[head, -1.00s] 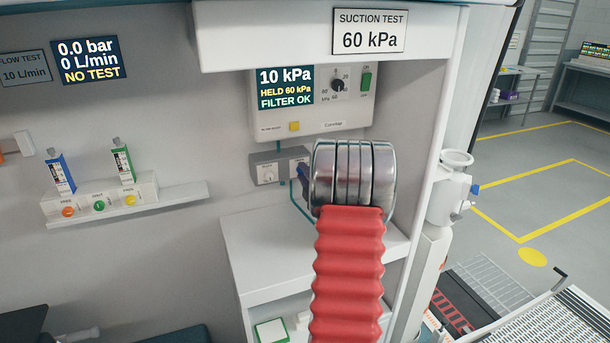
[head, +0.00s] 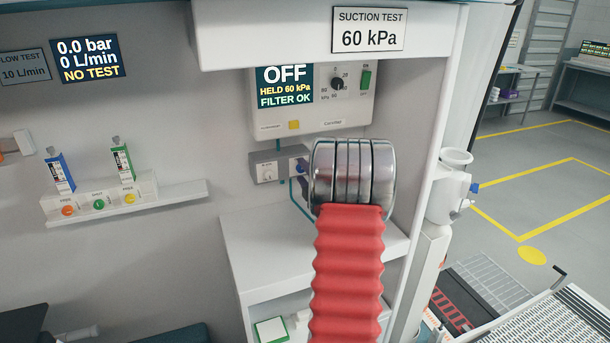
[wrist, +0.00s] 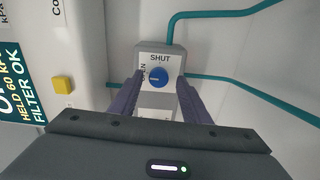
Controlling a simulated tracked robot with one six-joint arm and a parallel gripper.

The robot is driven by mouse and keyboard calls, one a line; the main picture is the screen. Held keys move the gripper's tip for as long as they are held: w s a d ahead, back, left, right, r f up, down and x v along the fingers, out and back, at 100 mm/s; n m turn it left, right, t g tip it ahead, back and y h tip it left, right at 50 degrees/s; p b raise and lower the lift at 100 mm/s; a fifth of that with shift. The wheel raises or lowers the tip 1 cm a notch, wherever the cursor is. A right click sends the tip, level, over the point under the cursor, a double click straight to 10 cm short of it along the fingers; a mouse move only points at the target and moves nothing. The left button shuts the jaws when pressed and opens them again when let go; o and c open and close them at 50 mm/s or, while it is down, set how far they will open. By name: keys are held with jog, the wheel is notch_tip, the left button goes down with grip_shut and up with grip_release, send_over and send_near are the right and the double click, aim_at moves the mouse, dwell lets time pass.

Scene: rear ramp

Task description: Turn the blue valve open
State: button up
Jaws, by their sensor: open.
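The blue valve (wrist: 158,77) is a round blue knob on a grey and white plate. In the wrist view, SHUT is printed above it and OPEN to its left. A short pale mark on the knob lies roughly level, in line with the OPEN side. My gripper (wrist: 156,82) is open, its dark fingers on either side of the knob; contact cannot be told. In the head view the valve (head: 297,165) shows partly behind my silver wrist, and my gripper (head: 301,181) is mostly hidden.
The suction unit (head: 330,115) above reads OFF, HELD 60 kPa, FILTER OK. Teal pipes (wrist: 220,14) run beside the valve. A shelf (head: 270,250) lies below, a white side panel (head: 425,150) stands to the right, and a rack with coloured vials (head: 100,197) is at left.

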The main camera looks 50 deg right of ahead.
jog(key=v, duration=1.4)
jog(key=shift+w+f, duration=0.1)
dwell(0.3)
jog(key=w+a+r+m+g+y, duration=0.1)
jog(key=w+a+r+m+g, duration=0.15)
jog(key=a, duration=0.55)
jog(key=w+a+r+m+g+y, duration=0.1)
jog(key=w+a+m, duration=0.15)
jog(key=a, duration=0.45)
jog(key=w+a+r+m+g+y, duration=0.1)
jog(key=w+a+r+m, duration=0.15)
jog(key=a, duration=0.55)
jog(key=s+a+m+g+y, duration=0.1)
jog(key=s+a+y, duration=0.1)
jog(key=s+a, duration=0.3)
jog(key=s+a+f+m+g+y, duration=0.1)
jog(key=s+a, duration=0.5)
jog(key=a, duration=0.7)
jog(key=s+a+m+g+y, duration=0.1)
jog(key=s+a+g+y, duration=0.2)
jog(key=s+a, duration=0.3)
jog(key=a, duration=0.4)
jog(key=shift+s+f+m, duration=0.2)
jog(key=shift+f+m, duration=0.15)
jog(key=shift+f, duration=0.05)
